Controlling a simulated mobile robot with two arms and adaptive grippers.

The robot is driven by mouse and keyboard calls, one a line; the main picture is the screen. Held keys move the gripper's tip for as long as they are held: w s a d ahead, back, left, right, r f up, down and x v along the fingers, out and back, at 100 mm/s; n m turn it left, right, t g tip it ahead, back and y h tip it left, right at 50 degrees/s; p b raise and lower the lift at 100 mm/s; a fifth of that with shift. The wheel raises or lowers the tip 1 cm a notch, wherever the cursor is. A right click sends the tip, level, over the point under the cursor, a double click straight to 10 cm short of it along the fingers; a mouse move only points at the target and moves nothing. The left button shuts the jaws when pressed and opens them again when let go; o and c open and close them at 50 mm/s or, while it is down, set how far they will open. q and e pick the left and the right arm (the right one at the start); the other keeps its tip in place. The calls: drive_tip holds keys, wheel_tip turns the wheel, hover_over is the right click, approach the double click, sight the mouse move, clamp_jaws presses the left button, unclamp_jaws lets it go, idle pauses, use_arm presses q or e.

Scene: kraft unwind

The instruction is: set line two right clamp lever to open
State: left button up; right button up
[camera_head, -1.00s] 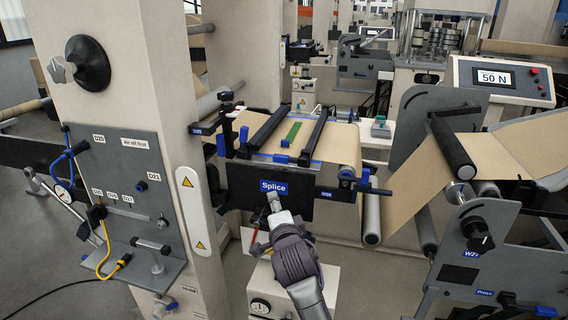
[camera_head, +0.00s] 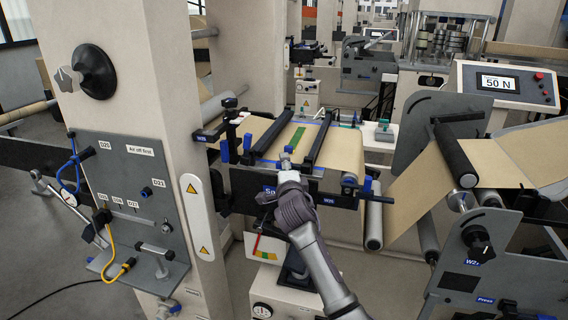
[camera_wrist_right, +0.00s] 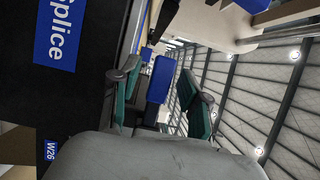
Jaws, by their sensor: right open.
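The splice table (camera_head: 267,130) stands at the middle of the head view, with two black clamp bars across it. My right gripper (camera_head: 286,158) is at the table's front edge, covering part of the Splice label. In the right wrist view its fingers (camera_wrist_right: 163,88) are apart, with a blue block (camera_wrist_right: 160,80) showing between them; I cannot tell whether they touch it. My left gripper is out of view.
A beige column with a grey hose panel (camera_head: 130,200) stands left of the table. A brown web and rollers (camera_head: 455,157) are on the right, beside a plate with a black knob (camera_head: 478,240). A white gauge box (camera_head: 280,298) sits below.

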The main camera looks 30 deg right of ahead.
drive_tip(key=shift+w+d, duration=0.25)
drive_tip(key=shift+w, duration=0.15)
clamp_jaws()
